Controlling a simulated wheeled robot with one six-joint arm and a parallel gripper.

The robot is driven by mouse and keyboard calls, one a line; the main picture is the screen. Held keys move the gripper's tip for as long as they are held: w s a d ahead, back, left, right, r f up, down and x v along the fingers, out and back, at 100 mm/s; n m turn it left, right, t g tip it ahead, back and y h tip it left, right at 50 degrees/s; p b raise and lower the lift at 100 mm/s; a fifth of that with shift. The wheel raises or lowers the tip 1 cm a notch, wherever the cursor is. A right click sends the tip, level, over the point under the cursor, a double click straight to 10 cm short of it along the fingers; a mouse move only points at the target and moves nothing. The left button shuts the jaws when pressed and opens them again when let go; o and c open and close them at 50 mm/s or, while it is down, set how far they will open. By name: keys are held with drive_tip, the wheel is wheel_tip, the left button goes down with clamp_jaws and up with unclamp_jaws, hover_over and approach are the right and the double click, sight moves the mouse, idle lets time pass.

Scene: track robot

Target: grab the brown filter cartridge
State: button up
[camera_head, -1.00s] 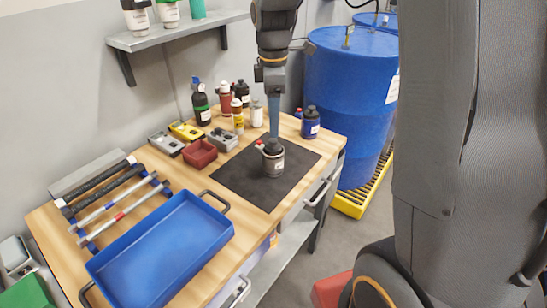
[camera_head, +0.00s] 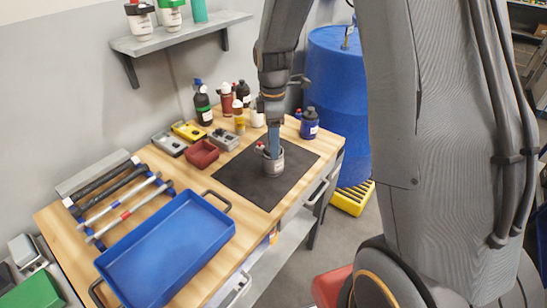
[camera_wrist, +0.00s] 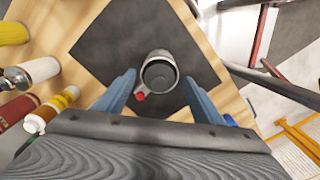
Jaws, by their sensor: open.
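The filter cartridge (camera_head: 274,163) stands upright on a black mat (camera_head: 238,176) on the workbench. It looks grey-brown with a pale label, a dark round top and a small red-tipped spout on one side. In the wrist view its round top (camera_wrist: 159,74) shows between my two blue fingers. My gripper (camera_head: 273,148) points down over the cartridge, fingertips close around its top. It also shows in the wrist view (camera_wrist: 158,78), open, with a gap on both sides of the cartridge. In the head view my fingers hide part of the cartridge's top.
Several bottles (camera_head: 202,108) and small boxes (camera_head: 201,154) stand behind the mat, and a blue bottle (camera_head: 309,124) to its right. A blue drum (camera_head: 338,110) stands beyond the bench.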

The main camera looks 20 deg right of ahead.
drive_tip(key=shift+c, duration=0.5)
clamp_jaws()
drive_tip(key=shift+r, duration=0.1)
